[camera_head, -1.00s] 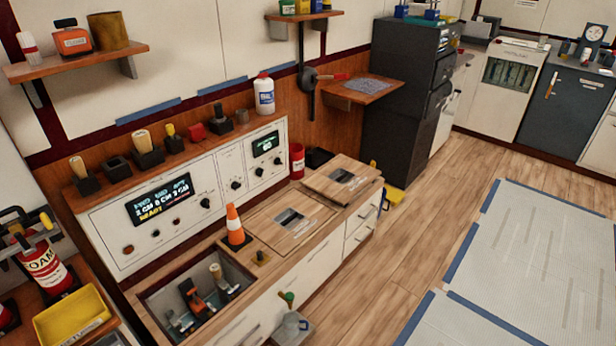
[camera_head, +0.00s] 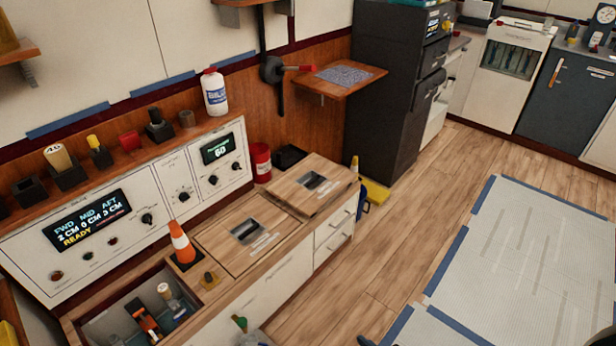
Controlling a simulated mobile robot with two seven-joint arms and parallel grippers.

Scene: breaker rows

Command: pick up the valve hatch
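Two wooden hatch panels lie along the counter top, each with a dark recessed grip and pale label marks. The nearer hatch (camera_head: 268,246) lies flat just right of the orange cone. The farther hatch (camera_head: 290,190) sits at the counter's far end and looks slightly raised. The labels are too small to read, so I cannot tell which one is the valve hatch. Neither of my grippers can be made out. Small dark shapes cut into the bottom edge at the right, too little to identify.
An open bin (camera_head: 106,322) holds tools. A red can (camera_head: 261,161) stands behind the hatches. Wooden floor (camera_head: 400,240) right of the counter is clear.

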